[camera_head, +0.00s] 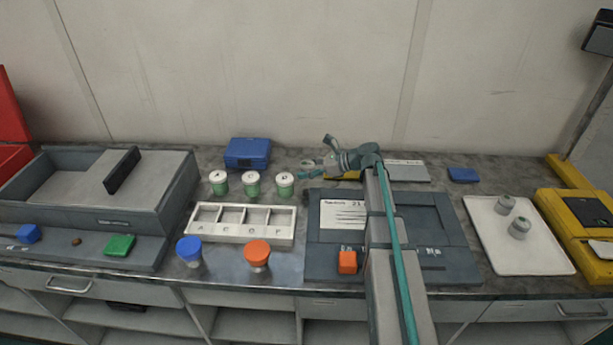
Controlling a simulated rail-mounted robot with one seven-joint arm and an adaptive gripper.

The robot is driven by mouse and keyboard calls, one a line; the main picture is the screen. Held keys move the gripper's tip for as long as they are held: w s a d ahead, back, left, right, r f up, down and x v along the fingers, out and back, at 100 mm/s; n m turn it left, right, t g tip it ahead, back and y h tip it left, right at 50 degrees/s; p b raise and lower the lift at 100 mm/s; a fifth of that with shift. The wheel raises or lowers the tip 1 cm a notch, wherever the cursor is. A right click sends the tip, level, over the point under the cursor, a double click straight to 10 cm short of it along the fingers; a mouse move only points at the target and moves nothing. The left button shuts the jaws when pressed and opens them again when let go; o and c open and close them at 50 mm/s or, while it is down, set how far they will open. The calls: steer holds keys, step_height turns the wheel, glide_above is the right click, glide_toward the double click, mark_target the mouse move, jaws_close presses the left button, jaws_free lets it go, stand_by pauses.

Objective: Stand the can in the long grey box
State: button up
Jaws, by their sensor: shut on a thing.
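My gripper (318,164) is above the back middle of the bench, well right of the box. It is shut on a small grey thing (308,164), partly covered by the fingers; I cannot tell its shape clearly.
Three green jars with white lids (251,184), a white compartment rack (268,238), a blue box (247,152) and blue and orange-topped cups (189,250) (257,254) lie between gripper and grey box. A dark panel (455,265) lies under my arm. A yellow case (570,235) is at right.

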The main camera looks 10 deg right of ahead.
mark_target(307, 183)
steer(key=shift+w+d+f, duration=0.1)
steer(key=shift+w+f, duration=0.2)
steer(key=shift+f, duration=0.1)
steer(key=shift+f+p, duration=0.65)
steer(key=shift+f, duration=0.75)
steer(key=o, duration=1.2)
steer(key=shift+f, duration=0.15)
steer(key=b+v, duration=0.3)
steer(key=v, duration=0.8)
steer(key=shift+s, duration=0.1)
steer(key=shift+o, duration=0.6)
steer(key=shift+s+d+r, duration=0.15)
steer(key=shift+d+r, duration=0.25)
